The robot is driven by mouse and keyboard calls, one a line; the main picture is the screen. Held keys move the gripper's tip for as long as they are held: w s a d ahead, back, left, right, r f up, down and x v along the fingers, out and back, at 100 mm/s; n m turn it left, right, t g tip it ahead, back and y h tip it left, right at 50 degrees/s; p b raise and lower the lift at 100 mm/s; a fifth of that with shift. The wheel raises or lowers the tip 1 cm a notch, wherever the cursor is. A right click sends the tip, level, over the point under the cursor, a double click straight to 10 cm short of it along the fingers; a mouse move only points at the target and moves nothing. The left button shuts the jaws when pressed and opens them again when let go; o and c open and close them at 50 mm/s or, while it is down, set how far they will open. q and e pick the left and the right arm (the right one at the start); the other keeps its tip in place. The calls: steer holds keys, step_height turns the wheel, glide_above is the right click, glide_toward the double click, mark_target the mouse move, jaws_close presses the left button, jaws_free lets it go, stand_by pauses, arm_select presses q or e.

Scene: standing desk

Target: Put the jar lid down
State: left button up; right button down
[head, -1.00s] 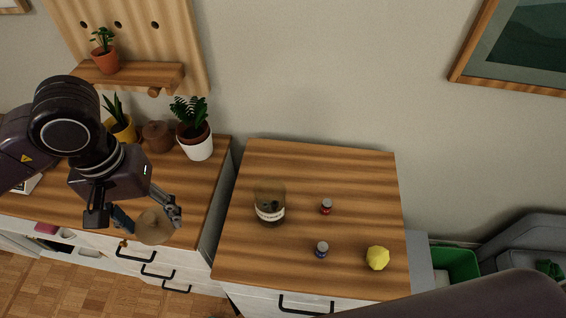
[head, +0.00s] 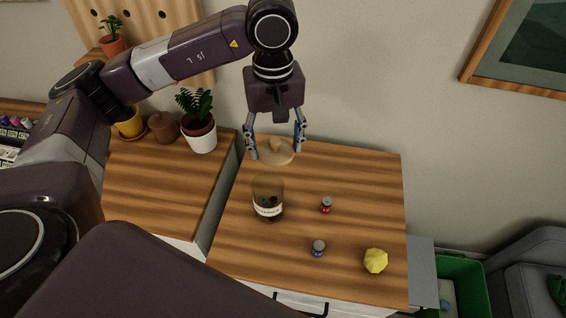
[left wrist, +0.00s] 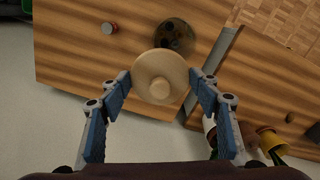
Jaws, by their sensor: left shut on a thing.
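The jar lid (head: 278,152), a round pale wooden disc with a knob, is between the fingers of my left gripper (head: 275,154), which is shut on it. In the head view it shows behind the jar, near the desk's back edge; its height over the top is hard to tell. In the left wrist view the lid (left wrist: 160,72) sits between the blue-padded fingers, knob toward the camera. The glass jar (head: 268,198) with a white label and dark contents stands open on the wooden top (head: 360,180). My right gripper is not in view.
A red-labelled bottle (head: 326,205), a blue-labelled bottle (head: 318,248) and a yellow faceted object (head: 375,260) stand right of the jar. The back right of the top is clear. A white-potted plant (head: 201,135) stands on the left cabinet. A green bin (head: 462,280) is at right.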

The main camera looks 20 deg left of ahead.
arm_select(q)
steer(key=w+a+r+n+b, duration=0.1)
steer(key=w+a+n+b, duration=0.4)
steer(key=w+n, duration=0.9)
steer(key=s+f+p, duration=0.1)
steer(key=f, duration=0.4)
steer(key=f+n+p, duration=0.1)
steer(key=f, duration=0.3)
steer(key=s+f+n+p, duration=0.1)
steer(key=f, duration=0.4)
steer(key=shift+s+a+f, duration=0.3)
steer(key=shift+a, duration=0.05)
step_height(320, 180, down, 4)
steer(key=shift+f+p, duration=0.25)
steer(key=shift+p, duration=0.3)
steer(key=shift+f, duration=0.2)
steer(key=o, duration=1.1)
